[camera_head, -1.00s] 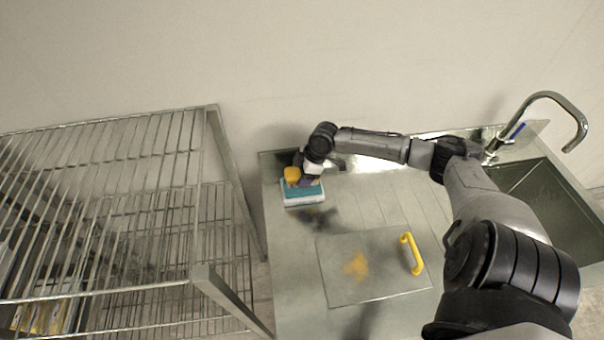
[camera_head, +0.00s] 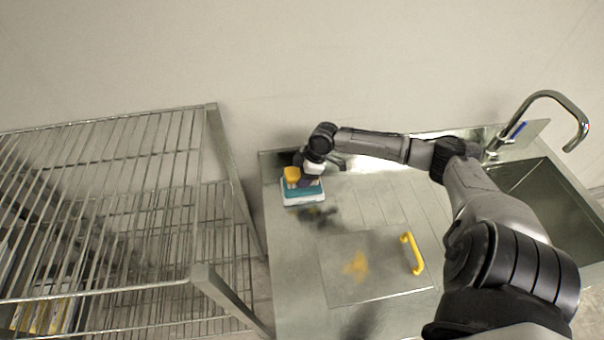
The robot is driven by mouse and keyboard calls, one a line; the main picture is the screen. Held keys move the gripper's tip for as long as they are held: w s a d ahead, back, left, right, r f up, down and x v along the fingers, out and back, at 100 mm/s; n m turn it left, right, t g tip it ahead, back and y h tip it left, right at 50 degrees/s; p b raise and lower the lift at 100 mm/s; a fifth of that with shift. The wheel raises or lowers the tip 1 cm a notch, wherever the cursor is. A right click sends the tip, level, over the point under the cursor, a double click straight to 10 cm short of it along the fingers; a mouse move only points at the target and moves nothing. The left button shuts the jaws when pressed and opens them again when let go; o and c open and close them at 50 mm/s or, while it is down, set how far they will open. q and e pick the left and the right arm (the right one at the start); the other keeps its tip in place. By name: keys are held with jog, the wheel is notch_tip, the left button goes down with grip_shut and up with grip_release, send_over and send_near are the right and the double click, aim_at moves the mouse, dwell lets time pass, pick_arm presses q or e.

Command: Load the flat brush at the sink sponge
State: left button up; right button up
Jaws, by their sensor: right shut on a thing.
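A teal-and-white sponge block (camera_head: 303,193) sits at the back left corner of the steel sink counter. A small yellow piece (camera_head: 291,174), seemingly part of the flat brush, shows just above its back left edge. My right gripper (camera_head: 309,179) points down over the sponge and is shut on the brush. Its fingers and most of the brush are hidden or too small to make out. I cannot tell whether the brush touches the sponge. My left gripper is not in view.
A sink basin (camera_head: 549,205) and tap (camera_head: 556,96) are at the right. A wire rack (camera_head: 120,215) stands close on the left.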

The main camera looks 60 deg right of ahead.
aim_at(297, 171)
jog(key=shift+f, duration=0.25)
jog(key=shift+f, duration=0.4)
dwell(0.5)
jog(key=shift+f+b, duration=0.35)
dwell(0.3)
dwell(0.6)
notch_tip(297, 171, up, 5)
jog(key=p, duration=0.5)
jog(key=shift+f, duration=0.1)
notch_tip(297, 171, up, 2)
jog(key=p, duration=0.2)
jog(key=shift+p, duration=0.35)
